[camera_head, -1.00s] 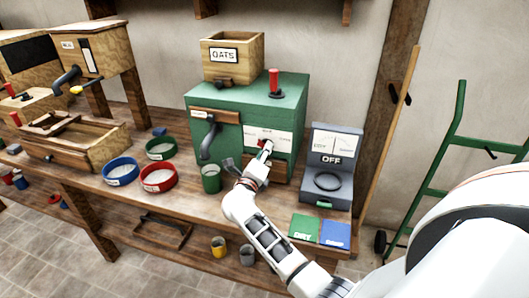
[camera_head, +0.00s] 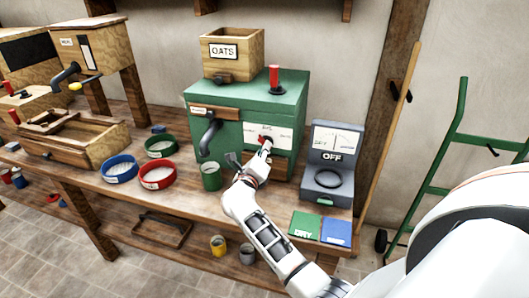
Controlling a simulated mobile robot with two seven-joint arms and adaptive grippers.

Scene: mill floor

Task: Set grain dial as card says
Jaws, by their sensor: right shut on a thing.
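The green machine (camera_head: 235,125) stands on the bench with a white dial plate (camera_head: 284,136) on its front. My right gripper (camera_head: 264,146) is at this plate, shut on a red dial knob (camera_head: 262,139), which is mostly hidden by the fingers. The small lettering on the plate is too blurred to read. A green card (camera_head: 304,226) reading "DRY" and a blue card (camera_head: 335,231) lie side by side at the bench's front right. The grey meter (camera_head: 333,165) beside the machine reads "OFF". My left gripper is not in view.
A wooden box (camera_head: 232,55) marked "OATS" sits on the machine. A green cup (camera_head: 211,176) stands under its spout. Green, blue and red bowls (camera_head: 157,174) stand to the left. A green hand truck (camera_head: 458,140) leans at the right.

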